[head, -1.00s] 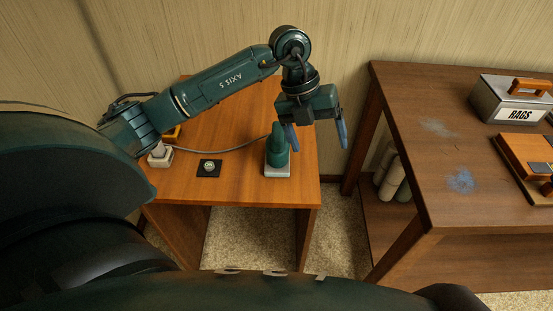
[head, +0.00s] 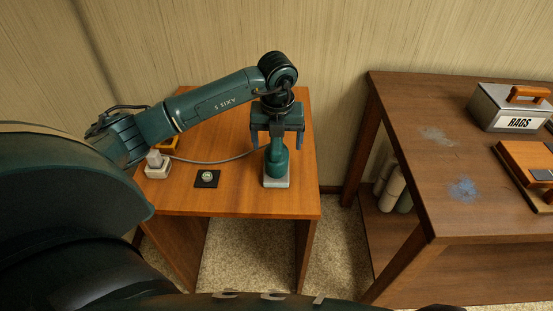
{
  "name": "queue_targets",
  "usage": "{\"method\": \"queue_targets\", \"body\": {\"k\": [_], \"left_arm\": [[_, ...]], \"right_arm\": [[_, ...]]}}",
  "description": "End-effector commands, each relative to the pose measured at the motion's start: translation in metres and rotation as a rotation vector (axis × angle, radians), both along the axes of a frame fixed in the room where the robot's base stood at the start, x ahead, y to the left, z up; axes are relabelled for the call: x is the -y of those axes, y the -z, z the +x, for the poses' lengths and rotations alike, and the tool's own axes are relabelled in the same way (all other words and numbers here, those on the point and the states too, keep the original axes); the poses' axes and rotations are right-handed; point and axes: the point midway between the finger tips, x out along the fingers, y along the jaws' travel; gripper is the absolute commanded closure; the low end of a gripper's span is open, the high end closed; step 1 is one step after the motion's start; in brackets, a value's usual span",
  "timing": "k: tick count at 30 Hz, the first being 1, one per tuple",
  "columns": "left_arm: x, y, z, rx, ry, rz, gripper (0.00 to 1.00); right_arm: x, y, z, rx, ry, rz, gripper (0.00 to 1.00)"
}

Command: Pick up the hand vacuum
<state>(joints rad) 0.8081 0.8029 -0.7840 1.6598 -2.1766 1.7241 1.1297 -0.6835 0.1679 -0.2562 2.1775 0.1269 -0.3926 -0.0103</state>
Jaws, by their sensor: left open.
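The hand vacuum (head: 277,163) is dark green and stands upright on a pale charging base (head: 276,182) at the right front of the small orange-brown table (head: 235,203). The gripper body hides the top of the vacuum. I cannot tell whether the fingers touch it. My right gripper is not in view.
A grey cable (head: 215,161) runs over the table from a white plug block (head: 157,168). A black square with a round button (head: 207,178) lies left of the vacuum. A larger dark workbench (head: 400,130) stands to the right, holding a metal RAGS box (head: 505,107).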

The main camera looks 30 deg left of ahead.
Motion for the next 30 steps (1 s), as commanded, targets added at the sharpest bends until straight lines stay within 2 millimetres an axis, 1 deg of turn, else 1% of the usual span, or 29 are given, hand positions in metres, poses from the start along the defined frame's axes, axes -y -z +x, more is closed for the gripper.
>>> {"method": "queue_targets", "body": {"k": [1,3,6,9,15,30], "left_arm": [[-0.001,0.009,-0.001,-0.006,0.000,0.000,0.18],[-0.003,0.020,-0.001,-0.005,-0.001,0.000,0.18],[-0.003,0.031,0.001,-0.003,-0.001,-0.001,0.18],[-0.004,0.035,0.002,-0.001,0.000,0.000,0.18],[-0.003,0.035,0.002,-0.001,0.001,0.000,0.18],[-0.003,0.035,0.002,-0.001,0.000,-0.001,0.59]], "right_arm": [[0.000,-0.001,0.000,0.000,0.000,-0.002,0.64],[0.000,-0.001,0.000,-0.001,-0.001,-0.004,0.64],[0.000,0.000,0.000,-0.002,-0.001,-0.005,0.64],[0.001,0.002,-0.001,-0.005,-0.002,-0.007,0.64],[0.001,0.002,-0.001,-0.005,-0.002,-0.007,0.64],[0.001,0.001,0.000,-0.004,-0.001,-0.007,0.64]]}}
